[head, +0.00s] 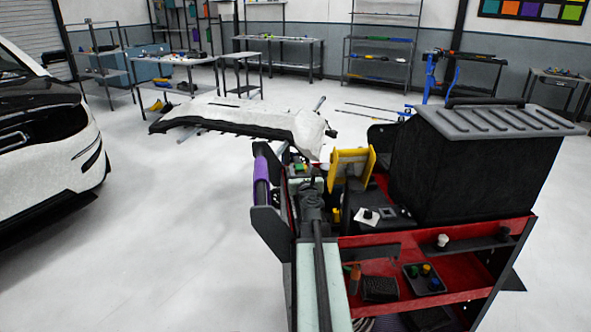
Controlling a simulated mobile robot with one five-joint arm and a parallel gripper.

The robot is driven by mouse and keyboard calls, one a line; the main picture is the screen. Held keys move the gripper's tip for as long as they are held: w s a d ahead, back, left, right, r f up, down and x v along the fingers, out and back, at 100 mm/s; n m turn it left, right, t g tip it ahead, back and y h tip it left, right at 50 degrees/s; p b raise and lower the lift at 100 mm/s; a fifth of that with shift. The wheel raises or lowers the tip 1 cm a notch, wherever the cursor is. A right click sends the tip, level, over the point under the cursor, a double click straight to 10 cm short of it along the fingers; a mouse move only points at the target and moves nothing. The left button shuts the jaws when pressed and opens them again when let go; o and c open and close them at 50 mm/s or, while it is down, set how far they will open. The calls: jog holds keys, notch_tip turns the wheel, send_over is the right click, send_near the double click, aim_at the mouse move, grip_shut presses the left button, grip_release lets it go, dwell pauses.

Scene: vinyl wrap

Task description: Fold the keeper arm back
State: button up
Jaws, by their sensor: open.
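A purple vinyl roll (261,178) sits on the left side of the red and black cart (440,262), between dark end brackets (268,222). I cannot clearly pick out the keeper arm among these dark parts. My gripper (309,184) is small and dark at the end of my arm, over the cart's left part and to the right of the roll. It is open. It looks apart from the roll, and I see nothing held in it. My arm hides part of the cart behind it.
A yellow upright piece (350,166) stands close to the right of my gripper. A large black case with a ribbed grey lid (500,120) fills the cart's right side. A white bumper (235,116) lies beyond. A white car (45,125) stands left, with clear floor between.

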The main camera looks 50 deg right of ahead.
jog(key=shift+a, duration=0.15)
jog(key=shift+w+a, duration=0.1)
jog(key=shift+w, duration=0.1)
grip_shut()
dwell(1.1)
